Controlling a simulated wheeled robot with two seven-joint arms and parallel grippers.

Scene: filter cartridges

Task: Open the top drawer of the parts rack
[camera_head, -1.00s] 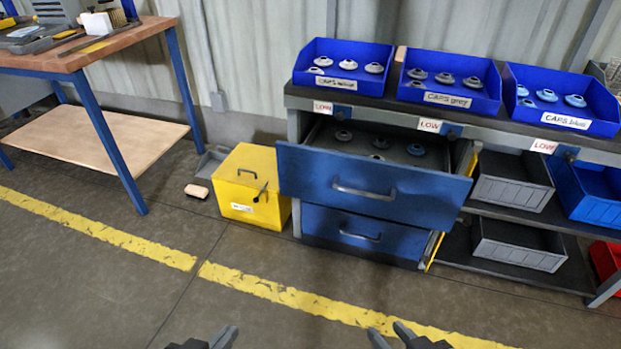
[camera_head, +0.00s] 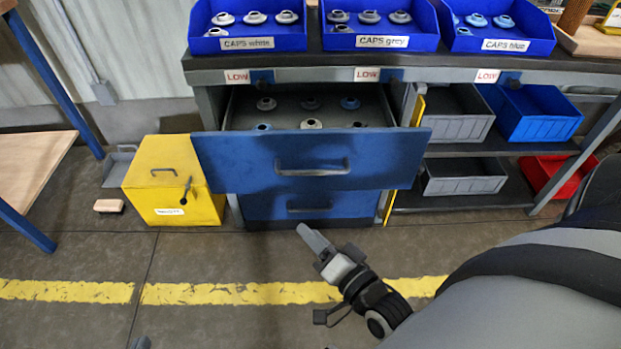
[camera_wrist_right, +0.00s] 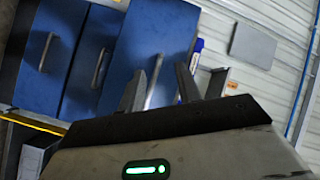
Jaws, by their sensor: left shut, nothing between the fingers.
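The parts rack (camera_head: 290,70) has a blue top drawer (camera_head: 235,165) that stands pulled out, with several caps showing inside. Its front carries a grey bar handle (camera_head: 312,168). My right gripper (camera_head: 312,238) is low in front of the rack, below and apart from the handle. In the right wrist view its fingers (camera_wrist_right: 165,88) are spread and empty, with blue drawer fronts (camera_wrist_right: 140,45) beyond them. Only a small tip of my left gripper (camera_head: 140,343) shows at the bottom edge of the head view; it is shut and the rest is out of frame.
A closed lower drawer (camera_head: 270,207) sits beneath the open one. A yellow box (camera_head: 170,180) stands on the floor at the rack's left. Blue cap bins (camera_head: 380,40) stand on top. The floor before the rack is clear.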

